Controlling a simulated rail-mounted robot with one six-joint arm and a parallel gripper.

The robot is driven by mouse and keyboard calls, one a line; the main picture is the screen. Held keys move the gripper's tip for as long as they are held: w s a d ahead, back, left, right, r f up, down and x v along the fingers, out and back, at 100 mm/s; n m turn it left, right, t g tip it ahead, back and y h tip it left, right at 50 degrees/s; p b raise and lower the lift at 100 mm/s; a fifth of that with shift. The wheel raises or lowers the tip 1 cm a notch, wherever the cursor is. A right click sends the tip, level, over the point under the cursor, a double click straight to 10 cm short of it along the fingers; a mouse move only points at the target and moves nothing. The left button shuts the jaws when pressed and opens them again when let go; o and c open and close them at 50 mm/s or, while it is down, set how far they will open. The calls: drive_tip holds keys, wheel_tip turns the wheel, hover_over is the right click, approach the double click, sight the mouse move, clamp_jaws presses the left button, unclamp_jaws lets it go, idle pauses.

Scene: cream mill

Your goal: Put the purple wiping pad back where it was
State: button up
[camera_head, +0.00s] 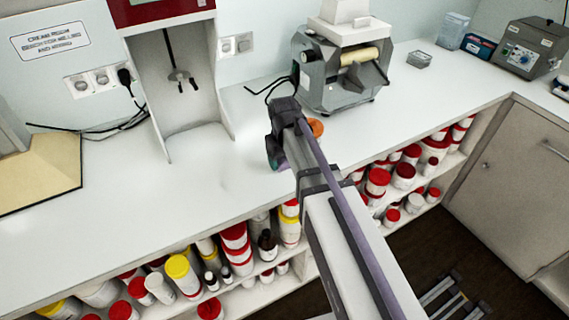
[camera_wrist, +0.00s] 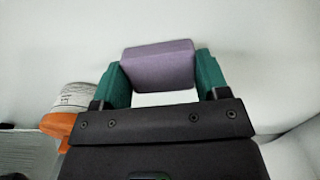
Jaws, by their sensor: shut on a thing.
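The purple wiping pad (camera_wrist: 160,65) is a small block in the wrist view, held between the two green fingers of my gripper (camera_wrist: 160,72). My gripper is shut on it, with a finger pressed against each end. In the head view my gripper (camera_head: 277,155) is low over the white counter, left of the grey three-roll mill; my arm hides most of it, and the pad cannot be made out clearly there. I cannot tell whether the pad touches the counter.
An orange item (camera_head: 316,127) is just right of my gripper, and a white labelled tub (camera_wrist: 72,97) shows beside it in the wrist view. The grey mill (camera_head: 340,75) stands behind right. A red-topped mixer (camera_head: 175,80) stands at left. The counter (camera_head: 130,195) is clear at front left.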

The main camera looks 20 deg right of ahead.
sight(284, 160)
drive_tip(key=shift+f, duration=0.2)
drive_tip(key=o, duration=0.9)
drive_tip(key=shift+r, duration=0.1)
wheel_tip(284, 160, up, 13)
drive_tip(key=p, duration=1.2)
drive_tip(key=s+m, duration=0.1)
drive_tip(key=s, duration=0.3)
drive_tip(key=s+m, duration=0.1)
drive_tip(key=s, duration=0.4)
drive_tip(key=s+f, duration=0.1)
drive_tip(key=s, duration=0.3)
drive_tip(key=shift+s+m, duration=0.4)
